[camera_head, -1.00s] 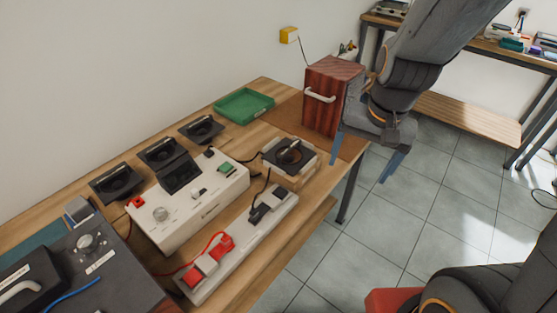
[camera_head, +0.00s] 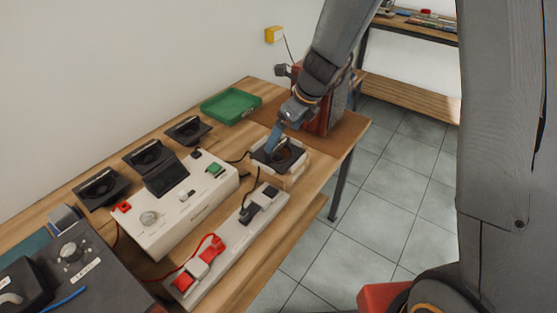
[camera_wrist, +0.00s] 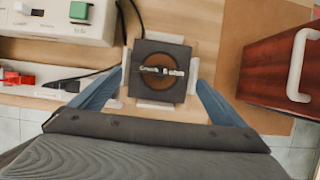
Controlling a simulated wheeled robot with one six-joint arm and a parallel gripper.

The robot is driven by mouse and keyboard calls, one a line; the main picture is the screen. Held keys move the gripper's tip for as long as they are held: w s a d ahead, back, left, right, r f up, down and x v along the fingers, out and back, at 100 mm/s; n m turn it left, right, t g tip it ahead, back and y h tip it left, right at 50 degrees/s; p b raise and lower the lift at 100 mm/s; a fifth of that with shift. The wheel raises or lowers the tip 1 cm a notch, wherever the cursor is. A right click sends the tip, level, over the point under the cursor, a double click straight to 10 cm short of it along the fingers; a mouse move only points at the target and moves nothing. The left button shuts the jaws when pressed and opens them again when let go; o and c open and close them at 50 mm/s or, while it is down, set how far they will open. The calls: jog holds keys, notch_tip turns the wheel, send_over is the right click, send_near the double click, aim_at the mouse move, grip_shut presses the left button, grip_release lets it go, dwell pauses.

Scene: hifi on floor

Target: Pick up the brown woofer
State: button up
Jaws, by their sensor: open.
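The brown woofer (camera_wrist: 160,72) has a black square frame and a brown round cone with a light bar across it. In the wrist view my gripper (camera_wrist: 159,78) is open, with one blue finger to the left and one to the right of the woofer's frame. It holds nothing. The fingers appear apart from the frame; their exact height above it cannot be told.
A white control box (camera_head: 185,205) and a white switch strip (camera_head: 220,250) stand left of the fixture. Several black speaker units (camera_head: 148,157) lie behind. A green tray (camera_head: 231,106) is at the back. A red-brown wooden cabinet (camera_wrist: 285,70) with a white handle stands right.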

aim_at(279, 146)
jog(key=shift+d+x, duration=0.2)
jog(key=shift+x, duration=2.45)
jog(key=c, duration=1.7)
jog(key=shift+r+p, duration=0.5)
jog(key=shift+r, duration=4.45)
